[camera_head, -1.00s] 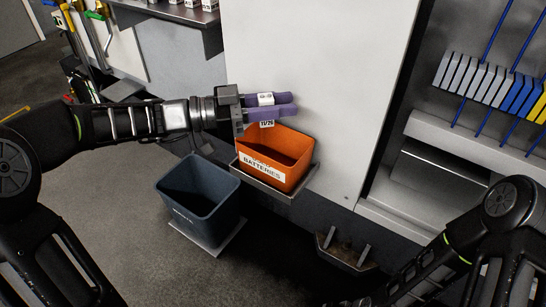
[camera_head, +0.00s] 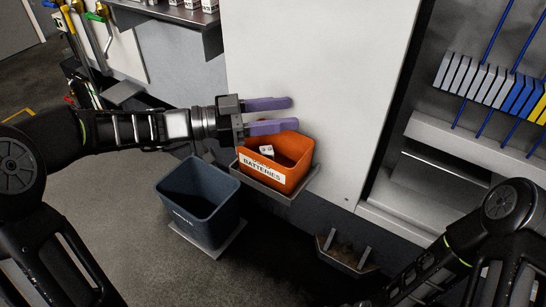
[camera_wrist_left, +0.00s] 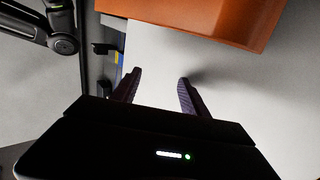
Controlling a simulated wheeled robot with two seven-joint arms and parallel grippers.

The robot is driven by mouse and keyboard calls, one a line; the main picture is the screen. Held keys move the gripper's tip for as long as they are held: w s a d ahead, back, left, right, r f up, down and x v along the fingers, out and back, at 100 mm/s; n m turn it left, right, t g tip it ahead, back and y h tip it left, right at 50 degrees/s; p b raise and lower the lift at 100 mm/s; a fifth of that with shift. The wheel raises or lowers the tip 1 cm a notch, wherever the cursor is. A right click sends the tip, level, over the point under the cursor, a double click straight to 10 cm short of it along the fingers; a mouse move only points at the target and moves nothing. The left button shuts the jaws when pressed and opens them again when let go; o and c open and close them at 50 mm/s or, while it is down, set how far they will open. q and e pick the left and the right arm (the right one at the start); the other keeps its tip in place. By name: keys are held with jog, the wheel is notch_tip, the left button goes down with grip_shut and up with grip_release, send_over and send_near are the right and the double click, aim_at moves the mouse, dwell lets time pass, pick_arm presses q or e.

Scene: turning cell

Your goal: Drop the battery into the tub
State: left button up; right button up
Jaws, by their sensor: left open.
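The battery (camera_head: 266,151) is a small pale block with dark marks. It shows inside the opening of the orange tub (camera_head: 281,185), near its left side; I cannot tell whether it touches the bottom. The tub has a white "BATTERIES" label and sits on a small grey shelf against the white panel. My left gripper (camera_head: 293,114) is open and empty, its purple fingers spread just above the tub's back rim. In the left wrist view the fingers (camera_wrist_left: 160,76) are apart with nothing between them, and the orange tub (camera_wrist_left: 215,18) shows at the top. My right gripper is out of view.
A dark grey bin (camera_head: 200,203) stands on the floor left of and below the tub. The white panel (camera_head: 320,65) rises close behind the fingers. A rack of grey, blue and yellow blocks (camera_head: 490,85) is at the right. A small empty bracket (camera_head: 345,252) is low down.

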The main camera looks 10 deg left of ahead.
pick_arm(q)
jog(key=shift+a, duration=0.1)
jog(key=b+v, duration=0.1)
jog(key=v, duration=0.6)
jog(key=shift+s+a, duration=0.15)
jog(key=shift+a, duration=0.1)
jog(key=shift+a, duration=0.1)
dwell(0.6)
